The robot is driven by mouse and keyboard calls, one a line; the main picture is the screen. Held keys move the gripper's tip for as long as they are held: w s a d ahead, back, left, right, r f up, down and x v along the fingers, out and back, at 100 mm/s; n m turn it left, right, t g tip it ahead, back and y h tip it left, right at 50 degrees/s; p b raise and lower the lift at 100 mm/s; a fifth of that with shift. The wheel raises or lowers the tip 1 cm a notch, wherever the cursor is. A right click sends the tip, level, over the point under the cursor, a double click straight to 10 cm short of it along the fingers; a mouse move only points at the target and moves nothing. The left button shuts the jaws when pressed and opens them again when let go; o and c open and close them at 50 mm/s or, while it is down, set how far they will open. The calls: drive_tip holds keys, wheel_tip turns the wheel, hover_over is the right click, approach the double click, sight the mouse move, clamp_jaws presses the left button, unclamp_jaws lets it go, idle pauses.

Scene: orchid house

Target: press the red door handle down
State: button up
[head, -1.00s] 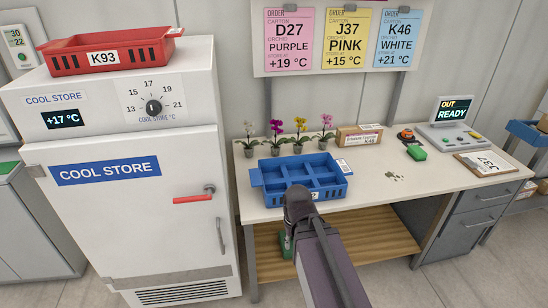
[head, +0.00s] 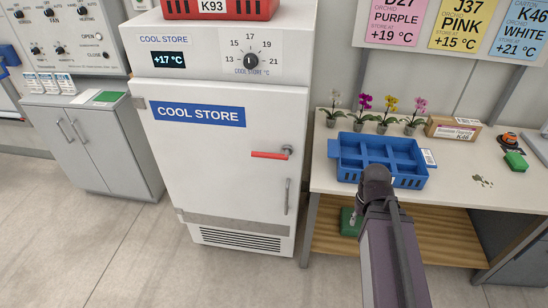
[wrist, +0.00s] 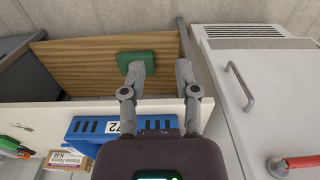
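The red door handle (head: 270,155) lies about level on the white cool store door (head: 215,175), its grey pivot at the right end. It also shows at the lower right edge of the wrist view (wrist: 303,162), partly cut off. My gripper (wrist: 160,70) is open and empty, its two fingers apart. It is in front of the bench, to the right of the handle in the head view and well away from it. In the head view my arm mostly hides the gripper.
A grey vertical pull bar (head: 287,197) is below the handle. The bench (head: 465,190) stands to the right with a blue crate (head: 345,170) on top and a green block (wrist: 134,62) on its lower shelf. Floor before the door is clear.

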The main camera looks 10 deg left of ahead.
idle(0.4)
drive_tip(key=o, duration=0.4)
drive_tip(key=shift+c, duration=0.2)
drive_tip(key=w+a+f+n+t+h+b, duration=0.2)
drive_tip(key=w+a+h+b, duration=0.35)
drive_tip(key=w+a, duration=0.2)
drive_tip(key=w+a+f+n+t+h+b, duration=0.25)
drive_tip(key=w+a+h+b, duration=0.35)
drive_tip(key=a, duration=0.3)
drive_tip(key=a+r+n+t+h+b, duration=0.1)
drive_tip(key=a+t+b, duration=0.3)
drive_tip(key=a, duration=0.9)
drive_tip(key=s+a+r+n+t+h+b, duration=0.1)
drive_tip(key=a+r+t+b, duration=0.3)
drive_tip(key=a, duration=1)
drive_tip(key=shift+a+n+t+b, duration=0.25)
drive_tip(key=shift+n+t+b, duration=0.1)
drive_tip(key=shift+t+b, duration=0.2)
drive_tip(key=shift+r+h, duration=0.1)
drive_tip(key=shift+h, duration=0.15)
